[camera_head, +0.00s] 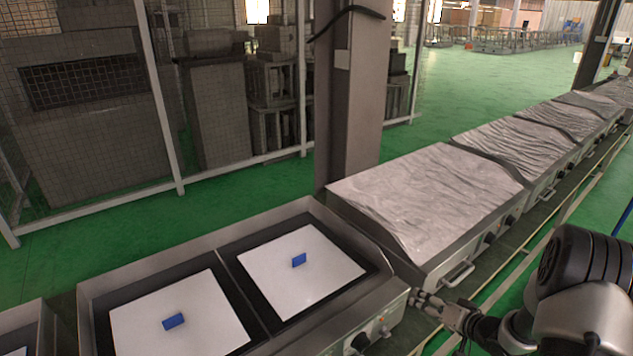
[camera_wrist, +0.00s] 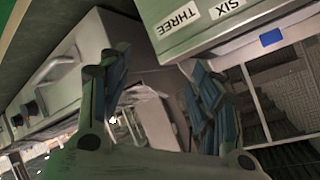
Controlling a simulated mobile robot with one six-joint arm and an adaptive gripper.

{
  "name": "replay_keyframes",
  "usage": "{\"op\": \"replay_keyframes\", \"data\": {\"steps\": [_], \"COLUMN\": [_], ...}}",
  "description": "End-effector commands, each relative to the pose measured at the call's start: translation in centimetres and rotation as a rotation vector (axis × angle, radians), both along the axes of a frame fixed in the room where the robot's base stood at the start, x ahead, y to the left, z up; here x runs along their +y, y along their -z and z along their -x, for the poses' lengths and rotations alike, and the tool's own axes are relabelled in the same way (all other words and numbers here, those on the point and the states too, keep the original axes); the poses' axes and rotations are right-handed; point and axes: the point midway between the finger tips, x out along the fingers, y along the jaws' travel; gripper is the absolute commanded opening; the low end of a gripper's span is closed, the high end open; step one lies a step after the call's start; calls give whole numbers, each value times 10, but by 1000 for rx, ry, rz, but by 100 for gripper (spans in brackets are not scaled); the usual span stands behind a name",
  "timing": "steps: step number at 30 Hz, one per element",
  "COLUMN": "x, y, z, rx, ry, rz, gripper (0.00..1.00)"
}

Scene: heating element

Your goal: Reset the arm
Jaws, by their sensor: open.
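My gripper (camera_head: 425,302) shows in the head view at the lower right, near the front right corner of the near heating unit (camera_head: 400,309). I cannot tell from this view whether it touches the unit. In the wrist view, its two blue-padded fingers (camera_wrist: 158,85) stand well apart with nothing held between them. The near heating unit has two white plates, a left one (camera_head: 137,322) and a right one (camera_head: 330,262). A blue block (camera_head: 173,321) sits on the left plate and another blue block (camera_head: 299,260) on the right plate.
A row of silver-topped units (camera_head: 430,195) with front handles and knobs runs to the back right. A grey pillar (camera_head: 348,130) and mesh fence stand behind. In the wrist view, a grey box edge (camera_wrist: 205,30) bears labels THREE and SIX. Green floor (camera_head: 455,75) is open at the back.

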Motion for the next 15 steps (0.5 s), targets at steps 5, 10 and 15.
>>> {"op": "replay_keyframes", "data": {"steps": [5,10,15], "x": [-12,-10,8], "y": [-85,-158,-220], "z": [-14,6,53], "rx": [26,85,168], "ry": [71,139,184], "rz": [286,482,602], "gripper": [58,58,58]}}
